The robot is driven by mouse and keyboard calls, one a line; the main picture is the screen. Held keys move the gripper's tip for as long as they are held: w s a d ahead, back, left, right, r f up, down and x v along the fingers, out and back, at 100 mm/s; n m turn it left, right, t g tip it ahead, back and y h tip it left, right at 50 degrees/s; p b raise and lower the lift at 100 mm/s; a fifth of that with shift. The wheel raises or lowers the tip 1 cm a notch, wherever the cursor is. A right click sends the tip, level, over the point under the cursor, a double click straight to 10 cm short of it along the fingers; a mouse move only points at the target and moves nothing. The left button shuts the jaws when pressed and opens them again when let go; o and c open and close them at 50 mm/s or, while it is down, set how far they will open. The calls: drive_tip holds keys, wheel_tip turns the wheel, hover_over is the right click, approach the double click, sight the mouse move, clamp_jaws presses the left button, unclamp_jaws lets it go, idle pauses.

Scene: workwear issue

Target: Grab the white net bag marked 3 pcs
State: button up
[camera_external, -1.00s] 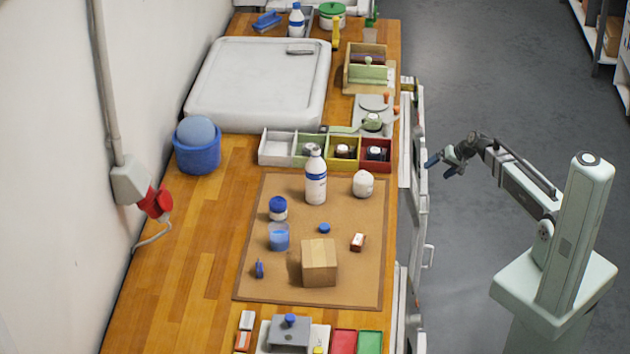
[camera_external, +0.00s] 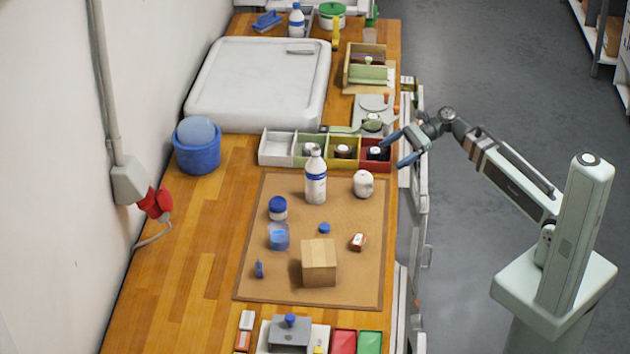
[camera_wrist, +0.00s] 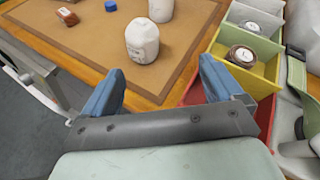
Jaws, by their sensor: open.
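The white net bag (camera_external: 363,184) is a small rounded white thing standing at the upper right of the brown mat (camera_external: 345,285). Its marking is too small to read. In the wrist view the bag (camera_wrist: 142,40) stands beyond my fingers, nearer the left one, with dark marks on its side. My gripper (camera_external: 394,150) is open and empty, at the bench's right edge, above and to the right of the bag and near the red compartment. Both blue fingers show in the wrist view (camera_wrist: 160,85), spread apart, with nothing between them.
A white bottle with blue bands (camera_external: 316,178) stands left of the bag. A row of coloured compartments (camera_external: 276,149) with round items lies behind. A cardboard box (camera_external: 319,263), a small red-brown box (camera_external: 358,242) and a blue cap (camera_external: 324,228) are on the mat.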

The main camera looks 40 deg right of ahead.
sight(354, 185)
drive_tip(key=shift+m+g, duration=0.5)
drive_tip(key=shift+m, duration=0.3)
drive_tip(key=x, duration=0.5)
drive_tip(key=s+r+x, duration=0.1)
drive_tip(key=x, duration=0.4)
drive_tip(key=s+a+x, duration=0.1)
drive_tip(key=x, duration=0.4)
drive_tip(key=shift+a+r, duration=0.15)
drive_tip(key=shift+a, duration=0.05)
drive_tip(key=shift+y, duration=0.3)
drive_tip(key=c, duration=1.1)
drive_tip(key=shift+o, duration=0.2)
